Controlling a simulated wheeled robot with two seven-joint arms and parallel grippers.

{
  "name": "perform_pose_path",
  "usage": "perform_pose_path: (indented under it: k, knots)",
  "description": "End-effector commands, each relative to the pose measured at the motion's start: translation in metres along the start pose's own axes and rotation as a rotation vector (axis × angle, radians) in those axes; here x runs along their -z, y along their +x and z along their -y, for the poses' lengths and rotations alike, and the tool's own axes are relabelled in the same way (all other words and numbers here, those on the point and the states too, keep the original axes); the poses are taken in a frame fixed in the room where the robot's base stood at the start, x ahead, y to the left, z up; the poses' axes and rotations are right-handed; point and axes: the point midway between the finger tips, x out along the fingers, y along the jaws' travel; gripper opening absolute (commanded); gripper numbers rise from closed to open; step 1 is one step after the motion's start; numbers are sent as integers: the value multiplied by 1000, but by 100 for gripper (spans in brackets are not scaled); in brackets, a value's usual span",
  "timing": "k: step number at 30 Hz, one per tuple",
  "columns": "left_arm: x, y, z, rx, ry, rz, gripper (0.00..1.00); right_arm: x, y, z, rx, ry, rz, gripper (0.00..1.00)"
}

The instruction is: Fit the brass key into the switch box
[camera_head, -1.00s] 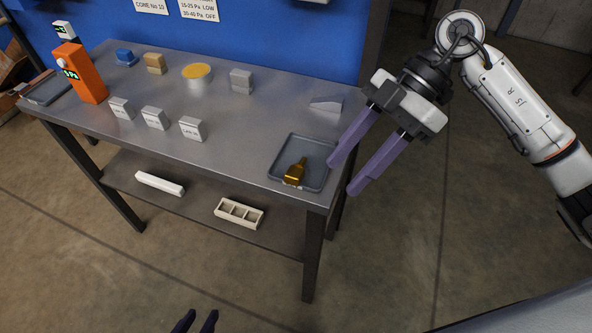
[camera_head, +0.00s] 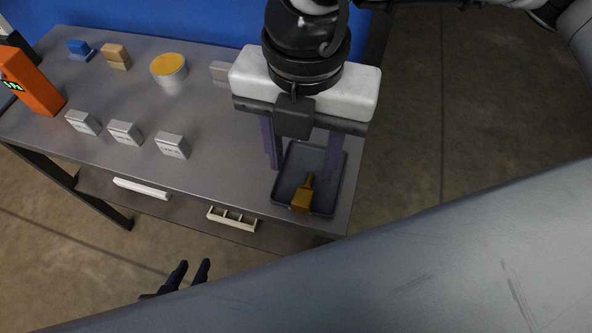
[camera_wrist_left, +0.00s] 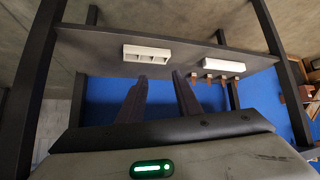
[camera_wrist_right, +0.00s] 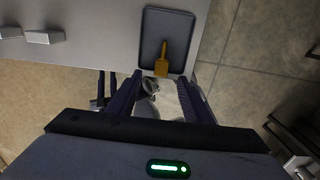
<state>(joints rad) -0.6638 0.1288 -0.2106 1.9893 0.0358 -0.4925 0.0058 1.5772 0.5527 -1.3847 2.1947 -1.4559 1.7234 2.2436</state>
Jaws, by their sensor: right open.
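The brass key (camera_head: 302,197) lies in a shallow grey tray (camera_head: 345,190) at the table's front right corner, its thick block end towards the front. In the right wrist view the key (camera_wrist_right: 162,66) is just beyond the fingertips, between their lines. My right gripper (camera_head: 303,165) is open and empty above the tray, one finger on each side. My left gripper (camera_head: 190,268) is low in front of the table, open and empty; its fingers (camera_wrist_left: 160,82) stand apart in the left wrist view. An orange box (camera_head: 30,82) with a green display stands far left; I cannot tell if it is the switch box.
Several grey labelled blocks (camera_head: 173,146) stand along the table's front. A yellow-topped cylinder (camera_head: 169,72), a tan block (camera_head: 117,57) and a blue block (camera_head: 80,50) stand behind. The lower shelf holds a white compartment tray (camera_head: 231,219) and a white bar (camera_head: 141,188).

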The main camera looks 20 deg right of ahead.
Motion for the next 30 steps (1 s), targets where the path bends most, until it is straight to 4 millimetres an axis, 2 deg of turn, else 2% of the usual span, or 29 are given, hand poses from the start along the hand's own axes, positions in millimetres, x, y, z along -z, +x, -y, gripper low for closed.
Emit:
perform_pose_path:
  k: [3, 7, 11, 19, 28, 29, 30]
  knots:
    - [-16, -3, -3, -3, -5, 31, 31, 0, 20, 1, 3, 2, -4, 45]
    - [-24, -5, -4, -5, -7, 48, 31, 0, 32, 0, 1, 2, -2, 45]
    - [-23, -6, -4, -5, -7, 48, 31, -1, 41, 1, 1, 2, -3, 45]
    - [-15, -6, -4, -4, -8, 31, 31, -4, 80, 2, 1, 1, -3, 45]
    - [-9, -4, -2, -2, -6, 21, 31, -4, 86, 1, -1, 1, -2, 45]
    - [-9, -4, -2, -2, -6, 21, 31, -4, 86, 1, -1, 1, -2, 44]
    - [-10, -4, -2, -2, -6, 21, 31, -4, 86, 1, -1, 2, -2, 37]
